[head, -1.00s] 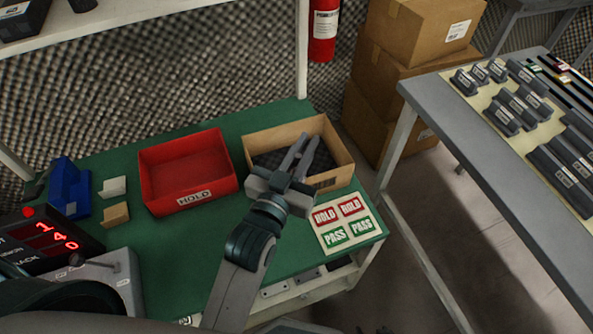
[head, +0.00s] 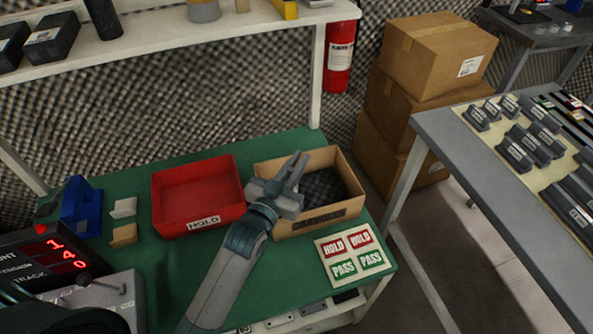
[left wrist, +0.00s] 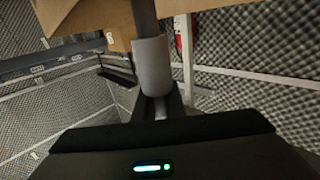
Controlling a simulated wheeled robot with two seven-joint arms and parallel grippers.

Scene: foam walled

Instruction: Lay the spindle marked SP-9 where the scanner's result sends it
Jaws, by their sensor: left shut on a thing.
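My left gripper (head: 288,176) is above the front left part of a tan open box (head: 318,222) with dark lining and a label I cannot read. It is shut on a grey spindle, which shows in the left wrist view as a thick grey cylinder (left wrist: 152,68) with a thinner shaft. No SP-9 mark is readable on it. A red tray (head: 202,223) labelled HOLD stands left of the box. I cannot pick out a scanner for certain; a black display (head: 50,258) with red digits stands at left. My right gripper is not in view.
A card (head: 354,255) with HOLD and PASS labels lies at the bench's front right. A blue device (head: 82,212) and small blocks stand left of the tray. A grey table (head: 450,165) at right bears several labelled grey parts. A shelf (head: 200,38) hangs behind.

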